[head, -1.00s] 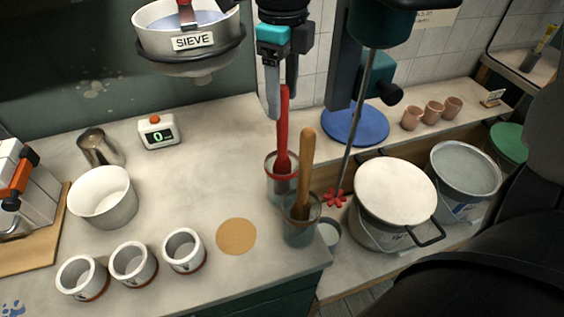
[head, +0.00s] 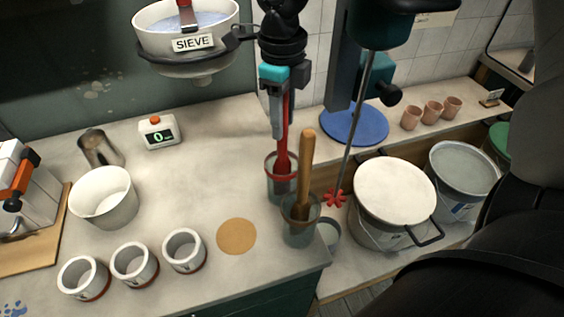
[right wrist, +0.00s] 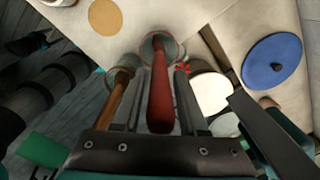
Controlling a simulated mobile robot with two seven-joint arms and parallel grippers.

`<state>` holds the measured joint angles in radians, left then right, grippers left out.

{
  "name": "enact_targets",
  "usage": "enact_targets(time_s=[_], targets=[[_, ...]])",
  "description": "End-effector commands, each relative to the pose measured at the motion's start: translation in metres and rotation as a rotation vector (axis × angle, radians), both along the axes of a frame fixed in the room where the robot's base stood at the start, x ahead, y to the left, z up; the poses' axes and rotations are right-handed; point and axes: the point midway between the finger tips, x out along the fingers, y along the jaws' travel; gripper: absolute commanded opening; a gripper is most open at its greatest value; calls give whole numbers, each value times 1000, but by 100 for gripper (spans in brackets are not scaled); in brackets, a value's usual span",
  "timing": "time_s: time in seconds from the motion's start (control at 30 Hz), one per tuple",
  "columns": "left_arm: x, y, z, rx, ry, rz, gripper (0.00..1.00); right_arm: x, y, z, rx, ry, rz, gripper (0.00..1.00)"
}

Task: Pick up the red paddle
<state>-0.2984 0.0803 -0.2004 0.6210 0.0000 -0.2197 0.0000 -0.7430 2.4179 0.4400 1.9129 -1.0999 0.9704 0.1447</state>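The red paddle (head: 283,150) stands upright in a red-rimmed clear jar (head: 282,187) on the counter. It also shows in the right wrist view (right wrist: 159,90), its handle pointing up toward the camera. My right gripper (head: 279,128) points down over the jar with its fingers around the upper handle. In the right wrist view, the handle lies between the two fingers (right wrist: 160,100), with a gap seen on each side. The gripper looks open and not closed on it. My left gripper is not in view.
A wooden-handled paddle (head: 305,165) stands in a second jar (head: 300,228) close in front. A mixer shaft with a red star head (head: 335,199) hangs just right. A sieve (head: 187,40) is at upper left.

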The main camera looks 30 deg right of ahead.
Motion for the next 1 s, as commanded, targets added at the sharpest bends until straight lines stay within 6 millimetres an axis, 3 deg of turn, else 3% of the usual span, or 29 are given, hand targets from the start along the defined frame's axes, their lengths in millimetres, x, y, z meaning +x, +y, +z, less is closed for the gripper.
enact_targets(time_s=[0.03, 0.37, 1.0], targets=[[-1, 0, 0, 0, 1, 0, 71, 0, 0, 0, 0, 0, 0, 35], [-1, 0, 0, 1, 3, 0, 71, 0, 0, 0, 0, 0, 0, 0], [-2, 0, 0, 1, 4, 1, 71, 1, 0, 8, 0, -1, -1, 0]])
